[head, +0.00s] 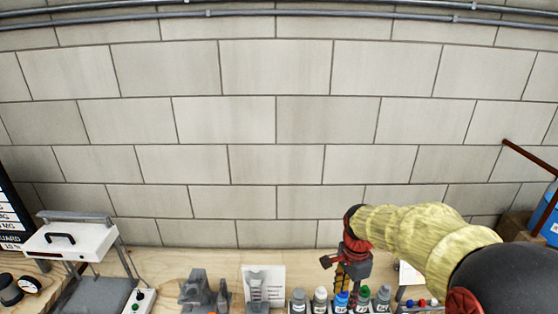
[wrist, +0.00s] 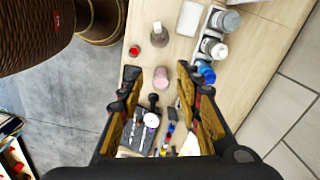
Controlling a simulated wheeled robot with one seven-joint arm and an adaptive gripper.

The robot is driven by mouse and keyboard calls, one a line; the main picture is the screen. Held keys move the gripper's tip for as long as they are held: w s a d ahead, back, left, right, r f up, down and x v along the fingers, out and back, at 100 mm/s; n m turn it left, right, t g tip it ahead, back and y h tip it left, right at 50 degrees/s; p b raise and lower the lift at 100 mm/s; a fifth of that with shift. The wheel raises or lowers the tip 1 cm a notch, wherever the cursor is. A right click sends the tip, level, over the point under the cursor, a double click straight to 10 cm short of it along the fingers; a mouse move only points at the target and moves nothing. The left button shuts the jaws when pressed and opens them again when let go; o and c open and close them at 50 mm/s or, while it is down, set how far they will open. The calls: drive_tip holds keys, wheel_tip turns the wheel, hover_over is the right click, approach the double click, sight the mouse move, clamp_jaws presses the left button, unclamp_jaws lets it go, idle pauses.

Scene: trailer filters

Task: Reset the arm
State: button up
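My arm, in a yellow sleeve, reaches in from the lower right of the head view. My gripper (head: 345,272) hangs above the bench near the row of bottles. In the wrist view my gripper (wrist: 158,85) is open, its two fingers wide apart. Nothing is between the fingertips at their height. A pink-topped jar (wrist: 161,78) and a small black object stand on the bench below the gap, apart from the fingers.
Bottles (head: 320,300) stand in a rack along the bench (head: 225,262). A grey fixture (head: 196,290), a white card (head: 275,277) and a white press-like device (head: 70,240) are to the left. A block wall (head: 275,120) stands behind.

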drive_tip(key=s+r+n+t+b, duration=0.3)
drive_tip(key=s+n+t+b, duration=0.2)
drive_tip(key=s+n+b, duration=0.9)
drive_tip(key=s, duration=0.8)
drive_tip(key=shift+n+t, duration=0.3)
drive_tip(key=shift+n, duration=0.1)
drive_tip(key=shift+f, duration=0.1)
